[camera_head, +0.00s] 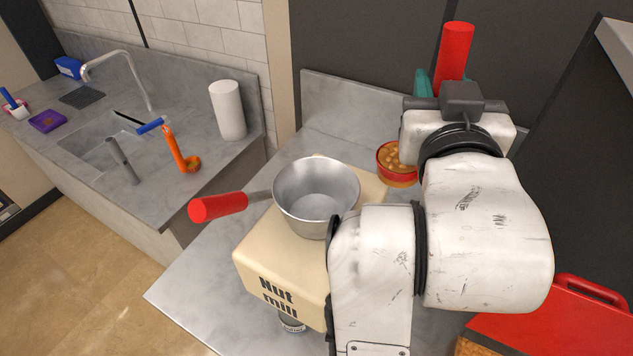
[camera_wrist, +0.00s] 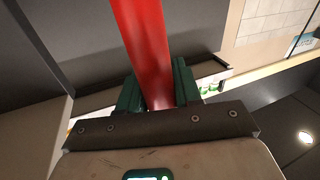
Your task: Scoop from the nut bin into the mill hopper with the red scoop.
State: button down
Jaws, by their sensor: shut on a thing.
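My gripper (camera_head: 437,84) is shut on an upright red handle (camera_head: 455,52), seen to the right of the mill. The handle also rises between the green fingers in the wrist view (camera_wrist: 143,45). A red-rimmed round cup (camera_head: 382,172) full of tan nuts shows just left of my gripper. It looks like the red scoop's bowl, but my wrist hides any join to the handle. The steel hopper (camera_head: 316,195) sits on the cream nut mill (camera_head: 262,262), left of the cup. Its visible inside looks empty. I cannot clearly make out the nut bin.
A red handle (camera_head: 218,207) sticks out left from the mill. A red thing with a grip (camera_head: 565,320) lies lower right, beside brown material (camera_head: 475,347) cut by the frame. A sink counter (camera_head: 205,160) with a paper roll (camera_head: 228,110) and orange ladle (camera_head: 176,150) stands left.

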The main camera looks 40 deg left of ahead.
jog(key=s+a+r+n+t+y+b, duration=0.1)
jog(key=s+a+r+n+y, duration=0.1)
jog(key=s+a+n, duration=0.3)
jog(key=shift+s+r, duration=0.4)
jog(key=shift+s, duration=1.1)
dwell(1.2)
jog(key=shift+s+a+r, duration=0.1)
jog(key=shift+s+r, duration=0.05)
jog(key=shift+s, duration=0.1)
jog(key=shift+s+a+r+n, duration=0.25)
jog(key=shift+s+a+n, duration=0.15)
jog(key=shift+s+n, duration=0.2)
jog(key=shift+s+a+r+n+y+b, duration=0.25)
jog(key=shift+s+a+n+y+b, duration=0.05)
jog(key=shift+s+y, duration=0.2)
jog(key=shift+s+a+f, duration=0.1)
jog(key=shift+s+f, duration=0.05)
jog(key=shift+f, duration=0.05)
jog(key=shift+s+a+f+n+y+b, duration=0.25)
jog(key=shift+s+f+n+b, duration=0.2)
jog(key=shift+n+b, duration=0.15)
jog(key=shift+s+a+f+n+y+b, duration=0.3)
jog(key=shift+s+n+b, duration=0.1)
jog(key=shift+n+b, duration=0.15)
